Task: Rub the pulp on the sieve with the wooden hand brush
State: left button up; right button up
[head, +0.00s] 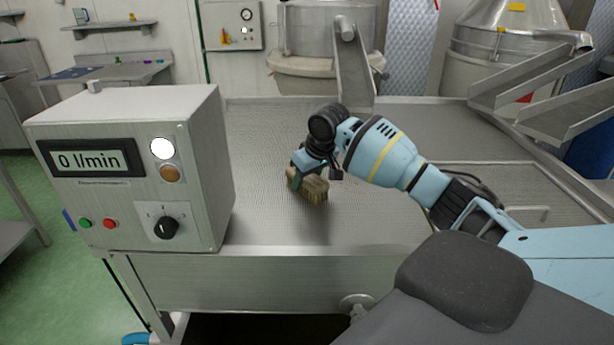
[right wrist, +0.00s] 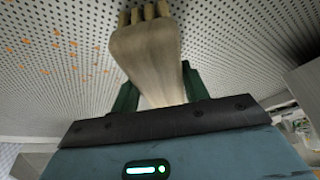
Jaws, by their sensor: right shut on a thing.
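The wooden hand brush (head: 314,190) is held in my right gripper (head: 295,177) over the sieve (head: 262,135), a wide perforated metal sheet. In the right wrist view the brush's pale wooden handle (right wrist: 148,55) sits between the green fingers of my right gripper (right wrist: 157,84), with thick bristle tufts at its far end. Whether the bristles touch the sieve I cannot tell. Small orange bits of pulp (right wrist: 72,44) are scattered on the perforated sheet left of the brush in the wrist view. In the head view I cannot make out the pulp. My left gripper is out of view.
A metal control box (head: 140,190) reading 0 l/min stands left of the brush, by the sieve's front edge. A metal chute (head: 353,75) comes down at the back, and sloping troughs (head: 535,85) stand at the right. The sieve behind the brush is clear.

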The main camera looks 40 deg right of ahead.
aim_at(318, 182)
jog(key=shift+s+a, duration=0.85)
jog(key=shift+s, duration=0.25)
jog(key=shift+s+d+f, duration=0.1)
jog(key=shift+s+d, duration=0.65)
jog(key=shift+d, duration=0.1)
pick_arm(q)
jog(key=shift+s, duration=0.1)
pick_arm(e)
jog(key=shift+w, duration=0.1)
jog(key=shift+w+d, duration=0.7)
jog(key=shift+w, duration=0.05)
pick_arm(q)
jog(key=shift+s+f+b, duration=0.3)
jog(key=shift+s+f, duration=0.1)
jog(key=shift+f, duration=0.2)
pick_arm(e)
jog(key=shift+w+d, duration=0.45)
jog(key=shift+w, duration=0.05)
jog(key=shift+w, duration=0.1)
